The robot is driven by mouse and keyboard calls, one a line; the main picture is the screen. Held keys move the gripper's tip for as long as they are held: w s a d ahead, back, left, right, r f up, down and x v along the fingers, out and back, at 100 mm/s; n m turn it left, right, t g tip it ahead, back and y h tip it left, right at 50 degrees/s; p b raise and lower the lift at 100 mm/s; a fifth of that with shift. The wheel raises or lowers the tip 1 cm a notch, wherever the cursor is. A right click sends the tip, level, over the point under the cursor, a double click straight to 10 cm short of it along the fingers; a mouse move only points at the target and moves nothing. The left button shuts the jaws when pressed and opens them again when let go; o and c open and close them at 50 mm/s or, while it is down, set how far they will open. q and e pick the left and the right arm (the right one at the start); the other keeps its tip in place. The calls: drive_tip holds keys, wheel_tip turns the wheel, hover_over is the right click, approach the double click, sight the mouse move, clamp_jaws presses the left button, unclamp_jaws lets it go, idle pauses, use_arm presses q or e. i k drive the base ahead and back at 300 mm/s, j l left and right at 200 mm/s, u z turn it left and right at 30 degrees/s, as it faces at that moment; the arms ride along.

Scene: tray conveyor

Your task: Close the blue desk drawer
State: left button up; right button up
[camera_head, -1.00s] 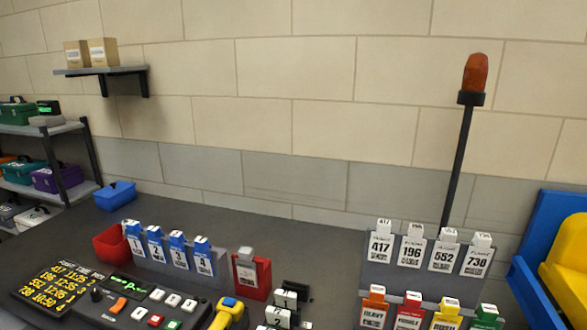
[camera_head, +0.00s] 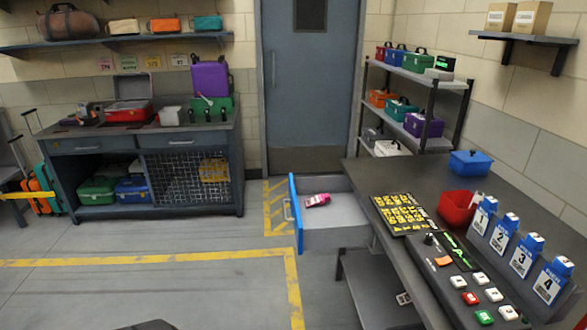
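The blue desk drawer (camera_head: 298,214) is pulled out from the left side of the dark desk (camera_head: 355,172). Its front panel is blue with a pale handle (camera_head: 288,209), and it faces left toward the open floor. A pink and white item (camera_head: 317,200) lies inside the grey drawer tray (camera_head: 346,212). Neither of my grippers shows in this view.
On the desk are a control panel (camera_head: 447,262), a red bin (camera_head: 456,208), a blue bin (camera_head: 471,163) and numbered blue-topped cards (camera_head: 502,234). A shelf rack (camera_head: 432,80) stands behind the desk. The floor (camera_head: 200,290) left of the drawer is clear, with yellow lines.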

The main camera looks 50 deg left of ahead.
sight(342, 222)
drive_tip(key=j+u, duration=0.25)
drive_tip(key=u, duration=0.25)
drive_tip(key=j+u, duration=0.3)
drive_tip(key=u, duration=0.2)
drive_tip(key=j+u, duration=0.3)
drive_tip(key=u, duration=0.2)
